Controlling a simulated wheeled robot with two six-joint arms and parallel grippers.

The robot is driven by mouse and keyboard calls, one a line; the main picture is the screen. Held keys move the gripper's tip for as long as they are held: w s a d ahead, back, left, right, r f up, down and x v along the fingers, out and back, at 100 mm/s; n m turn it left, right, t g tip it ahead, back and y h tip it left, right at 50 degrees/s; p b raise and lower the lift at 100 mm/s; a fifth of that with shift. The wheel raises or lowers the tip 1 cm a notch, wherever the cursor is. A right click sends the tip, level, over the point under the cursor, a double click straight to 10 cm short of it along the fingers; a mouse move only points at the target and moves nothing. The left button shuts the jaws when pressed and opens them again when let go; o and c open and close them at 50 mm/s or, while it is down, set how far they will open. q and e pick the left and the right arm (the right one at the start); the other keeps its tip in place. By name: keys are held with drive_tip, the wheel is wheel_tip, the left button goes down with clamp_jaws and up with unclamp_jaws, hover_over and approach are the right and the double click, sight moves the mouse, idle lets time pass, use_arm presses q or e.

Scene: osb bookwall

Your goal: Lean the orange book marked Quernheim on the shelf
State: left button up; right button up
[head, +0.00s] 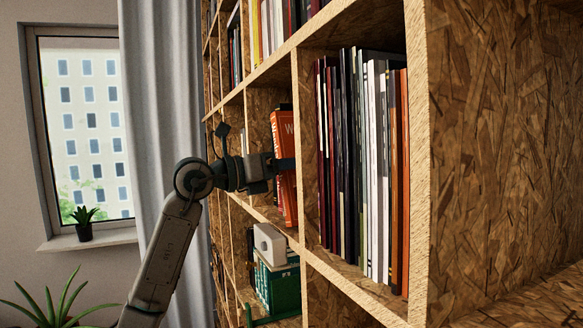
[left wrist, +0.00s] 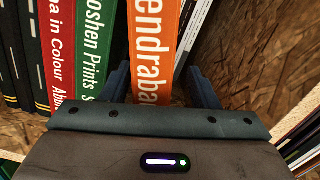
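My left gripper (head: 285,164) reaches into a middle shelf compartment, in front of an orange book (head: 286,199) that stands tilted there with a large "W" showing. No contact with both fingers shows. I cannot tell whether it is the same book. Another orange book (head: 404,185) stands at the right end of the nearer row. "Quernheim" is not readable anywhere. My right gripper is not in view.
The wood-chip bookshelf (head: 418,160) holds a full row of upright books in the nearer compartment. A green Goshen Prints book (left wrist: 97,45) and a red book (left wrist: 57,50) stand left of the "endraba" spine.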

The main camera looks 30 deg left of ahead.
use_arm(q)
drive_tip(key=shift+f, duration=0.1)
drive_tip(key=shift+s+a+f+b, duration=0.2)
drive_tip(key=shift+s+a+b, duration=0.2)
drive_tip(key=shift+b, duration=0.15)
drive_tip(key=b+v, duration=0.6)
drive_tip(key=v, duration=0.3)
drive_tip(key=shift+s+r, duration=0.3)
drive_tip(key=shift+s, duration=0.1)
drive_tip(key=shift+a, duration=0.15)
